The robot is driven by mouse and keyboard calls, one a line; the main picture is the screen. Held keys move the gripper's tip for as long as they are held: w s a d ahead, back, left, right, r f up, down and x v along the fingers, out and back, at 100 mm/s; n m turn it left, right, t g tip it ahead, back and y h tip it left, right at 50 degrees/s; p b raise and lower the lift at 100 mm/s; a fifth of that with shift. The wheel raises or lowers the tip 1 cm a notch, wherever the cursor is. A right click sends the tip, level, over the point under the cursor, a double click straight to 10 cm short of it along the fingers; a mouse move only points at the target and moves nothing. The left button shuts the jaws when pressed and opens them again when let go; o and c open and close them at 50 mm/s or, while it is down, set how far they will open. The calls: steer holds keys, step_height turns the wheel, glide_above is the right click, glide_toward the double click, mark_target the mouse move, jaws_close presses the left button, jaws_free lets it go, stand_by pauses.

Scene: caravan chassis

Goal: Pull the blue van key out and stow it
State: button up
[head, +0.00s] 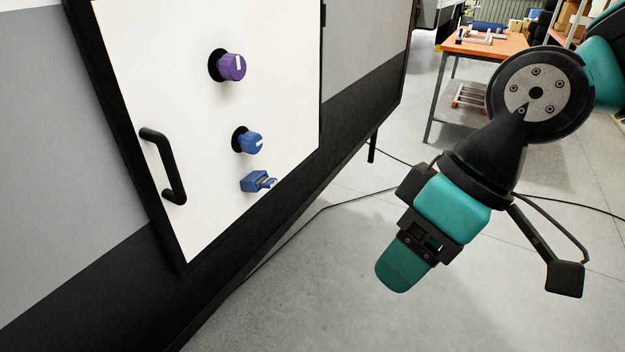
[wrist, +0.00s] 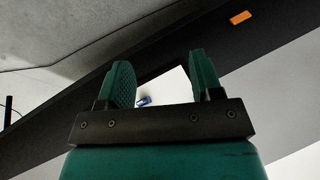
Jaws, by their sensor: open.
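A blue key (head: 268,183) sits in a blue lock block (head: 253,181) low on the white panel (head: 200,190). Above it on the panel are a blue knob (head: 249,142) and a purple knob (head: 230,67). My gripper (head: 400,272) is to the right of the panel and apart from it, pointing down and to the left. In the wrist view my gripper (wrist: 162,80) is open and empty. A small blue thing, likely the lock with its key (wrist: 144,101), shows far off between the fingers; its details are too small to tell.
A black handle (head: 165,168) sticks out at the panel's left. A workbench with an orange top (head: 480,46) stands at the back right. Cables lie on the grey floor (head: 330,270), which is otherwise clear around my gripper. The wrist view shows an orange marker (wrist: 241,17) on the dark band.

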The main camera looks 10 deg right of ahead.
steer(key=w+a+r+n+y+p, duration=0.1)
steer(key=w+a+n+y+p, duration=0.3)
steer(key=w+a+y+p, duration=0.3)
steer(key=m+t+h+p, duration=0.1)
steer(key=m+t+p, duration=0.1)
steer(key=t+p, duration=0.85)
glide_toward(273, 182)
steer(key=shift+g, duration=0.95)
steer(key=x, duration=0.3)
steer(key=p+x, duration=0.1)
steer(key=x, duration=0.2)
steer(key=w+r+x, duration=0.1)
steer(key=x, duration=0.3)
steer(key=shift+d+p, duration=0.15)
steer(key=shift+p, duration=0.2)
steer(key=c, duration=1)
steer(key=b+v, duration=0.2)
steer(key=v, duration=0.4)
steer(key=shift+d, duration=0.15)
